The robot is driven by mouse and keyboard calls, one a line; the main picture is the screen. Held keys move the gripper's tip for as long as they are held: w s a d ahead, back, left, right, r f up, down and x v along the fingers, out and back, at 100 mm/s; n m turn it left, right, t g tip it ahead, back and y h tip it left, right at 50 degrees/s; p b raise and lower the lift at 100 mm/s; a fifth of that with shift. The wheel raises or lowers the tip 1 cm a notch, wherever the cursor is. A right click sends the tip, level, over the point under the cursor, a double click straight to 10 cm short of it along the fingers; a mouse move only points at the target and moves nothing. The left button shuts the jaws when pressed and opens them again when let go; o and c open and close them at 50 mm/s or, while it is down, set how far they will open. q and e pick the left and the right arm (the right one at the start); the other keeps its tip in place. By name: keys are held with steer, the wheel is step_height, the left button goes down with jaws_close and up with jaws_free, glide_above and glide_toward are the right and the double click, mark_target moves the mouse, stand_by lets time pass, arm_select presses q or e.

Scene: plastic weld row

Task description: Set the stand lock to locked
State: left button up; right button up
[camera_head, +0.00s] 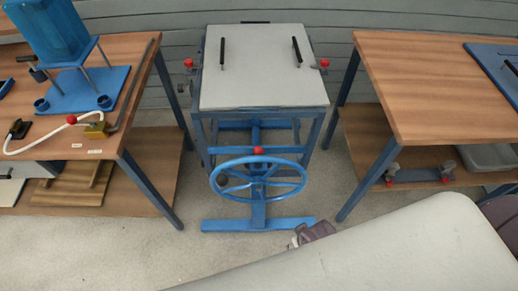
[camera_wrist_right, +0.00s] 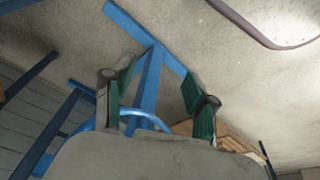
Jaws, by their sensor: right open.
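The blue stand (camera_head: 258,201) has a flat grey top (camera_head: 262,85) and a large blue handwheel (camera_head: 216,180) low on its front. A red ball (camera_head: 258,151) shows at the wheel's far rim. Red knobs sit at the top's left (camera_head: 188,63) and right (camera_head: 324,63) sides. I cannot tell which part is the lock or its setting. My right gripper (camera_head: 300,238) is low by the stand's front foot, partly hidden by my arm. In the right wrist view its green fingers (camera_wrist_right: 162,85) are apart and empty, with the blue stand frame (camera_wrist_right: 148,80) beyond them. My left gripper is out of view.
A wooden table (camera_head: 140,60) at left holds a blue machine (camera_head: 52,32) and a white cable. Another wooden table (camera_head: 430,90) at right carries a blue plate (camera_head: 500,72). Floor is clear between the stand and both tables.

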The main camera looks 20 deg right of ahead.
steer(key=w+r+n+t+b, duration=0.1)
steer(key=w+r+t, duration=0.4)
steer(key=w+r, duration=0.5)
steer(key=w+a+r+n+t, duration=0.1)
steer(key=w+r+t, duration=0.35)
steer(key=r, duration=0.95)
steer(key=w+r+n+t+b, duration=0.1)
steer(key=w+r+t, duration=0.4)
steer(key=w+r, duration=0.55)
steer(key=w+a+r+n+t+y, duration=0.1)
steer(key=a+r+n+t+y, duration=0.45)
steer(key=r, duration=0.55)
steer(key=s+a+r+n+g+y, duration=0.2)
steer(key=a+n+g+y, duration=0.45)
steer(key=n, duration=0.35)
steer(key=s+a+r+n+g+y, duration=0.1)
steer(key=a+r+n+g+y, duration=0.1)
steer(key=a+n+g+y, duration=0.65)
steer(key=n+g+h, duration=0.8)
steer(key=n+h, duration=0.2)
steer(key=h, duration=0.9)
glide_toward(259, 148)
steer(key=f, duration=0.3)
steer(key=a+f, duration=0.1)
steer(key=f, duration=0.6)
steer(key=shift+s+a+p, duration=0.2)
steer(key=shift+a+p, duration=0.05)
steer(key=shift+p, duration=0.15)
